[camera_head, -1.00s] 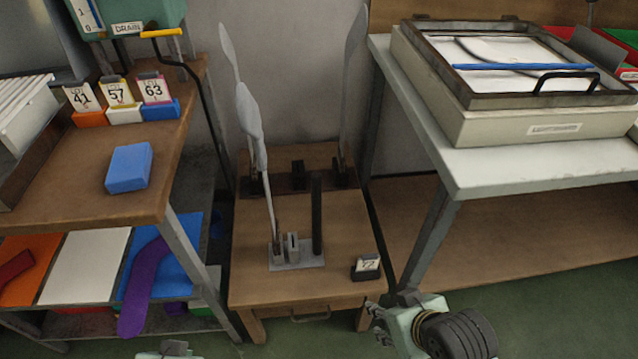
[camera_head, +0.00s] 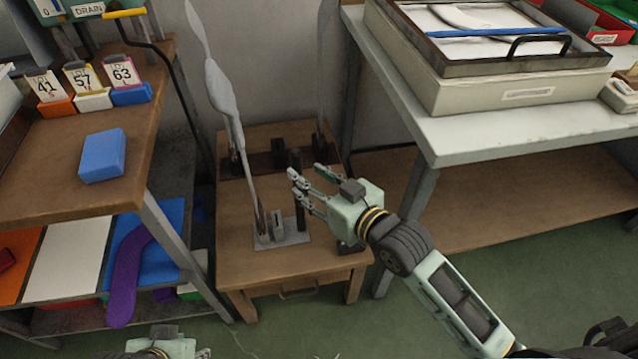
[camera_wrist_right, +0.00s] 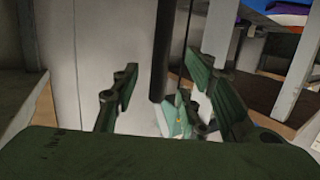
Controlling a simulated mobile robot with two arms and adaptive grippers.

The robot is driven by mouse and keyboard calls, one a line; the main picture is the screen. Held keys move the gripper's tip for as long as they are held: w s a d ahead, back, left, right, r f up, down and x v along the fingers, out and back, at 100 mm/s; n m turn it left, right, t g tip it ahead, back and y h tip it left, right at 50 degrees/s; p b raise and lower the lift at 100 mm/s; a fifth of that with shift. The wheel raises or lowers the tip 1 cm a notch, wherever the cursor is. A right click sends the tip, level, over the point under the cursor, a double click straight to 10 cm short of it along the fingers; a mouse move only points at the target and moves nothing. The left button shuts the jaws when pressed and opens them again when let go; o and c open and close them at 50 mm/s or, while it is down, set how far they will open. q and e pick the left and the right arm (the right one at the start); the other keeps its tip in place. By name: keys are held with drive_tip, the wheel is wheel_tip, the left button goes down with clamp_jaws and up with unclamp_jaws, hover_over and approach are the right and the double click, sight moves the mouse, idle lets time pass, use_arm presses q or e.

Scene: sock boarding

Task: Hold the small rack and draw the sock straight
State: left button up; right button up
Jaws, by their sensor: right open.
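A small rack (camera_head: 283,240) with a grey metal base stands on a low wooden table. A tall, thin pale grey board-like form (camera_head: 225,95), slightly tilted, rises from its left part; I cannot tell how much of it is sock. A dark upright post (camera_head: 298,215) stands at the rack's right. My right gripper (camera_head: 307,172) is open and empty, its fingers pointing left beside the post's upper part. In the right wrist view the post (camera_wrist_right: 163,50) shows between the spread fingers (camera_wrist_right: 160,82), apparently untouched. My left gripper (camera_head: 175,347) is only partly visible at the bottom edge.
A wooden bench at left holds a blue block (camera_head: 102,156) and number cards; a purple sock (camera_head: 127,275) hangs over its lower shelf. A pale bench (camera_head: 470,140) at right carries a framed tray (camera_head: 500,62). The low table's front (camera_head: 250,270) is mostly bare.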

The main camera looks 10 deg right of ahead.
sight(300, 172)
drive_tip(key=shift+x, duration=2.75)
drive_tip(key=c, duration=1)
drive_tip(key=shift+o, duration=0.2)
